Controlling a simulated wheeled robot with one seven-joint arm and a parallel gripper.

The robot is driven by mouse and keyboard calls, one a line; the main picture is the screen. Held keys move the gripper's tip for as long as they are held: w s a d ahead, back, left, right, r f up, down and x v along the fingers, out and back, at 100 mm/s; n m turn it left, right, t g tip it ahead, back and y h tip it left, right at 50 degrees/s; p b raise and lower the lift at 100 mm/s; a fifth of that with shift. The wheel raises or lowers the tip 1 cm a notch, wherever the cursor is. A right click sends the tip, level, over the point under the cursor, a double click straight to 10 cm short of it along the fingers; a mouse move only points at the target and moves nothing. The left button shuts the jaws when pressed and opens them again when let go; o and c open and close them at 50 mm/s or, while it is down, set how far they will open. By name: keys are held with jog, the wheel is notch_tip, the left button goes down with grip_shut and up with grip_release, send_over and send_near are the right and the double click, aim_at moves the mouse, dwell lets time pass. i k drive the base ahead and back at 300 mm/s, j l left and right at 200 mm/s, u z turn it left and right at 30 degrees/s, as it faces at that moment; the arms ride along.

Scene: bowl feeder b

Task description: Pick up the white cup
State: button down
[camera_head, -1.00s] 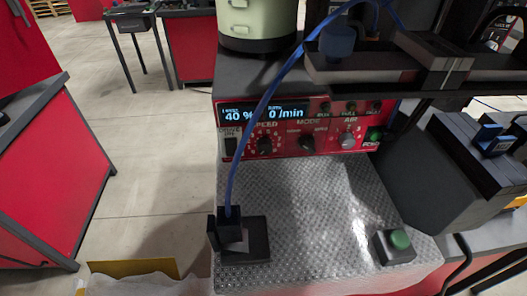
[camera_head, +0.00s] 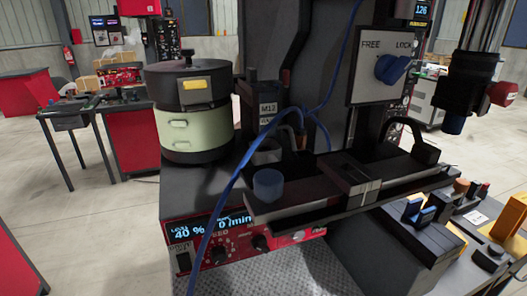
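I cannot make out a white cup in this view. A small blue round cup-like piece (camera_head: 268,184) sits at the left end of the dark track. A grey round piece (camera_head: 267,153) stands just behind it, partly hidden. My gripper is not in view.
A pale green drum with a dark lid (camera_head: 184,130) stands on the machine at left. The red control panel (camera_head: 215,238) is below it, with a blue hose (camera_head: 238,172) crossing in front. A FREE/LOCK switch (camera_head: 393,68) is above the dark track (camera_head: 365,187).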

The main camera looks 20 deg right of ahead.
aim_at(274, 156)
jog(key=j, duration=0.6)
jog(key=i+j, duration=0.1)
jog(key=j, duration=0.5)
jog(key=j+u, duration=0.1)
jog(key=j, duration=0.5)
jog(key=i, duration=0.05)
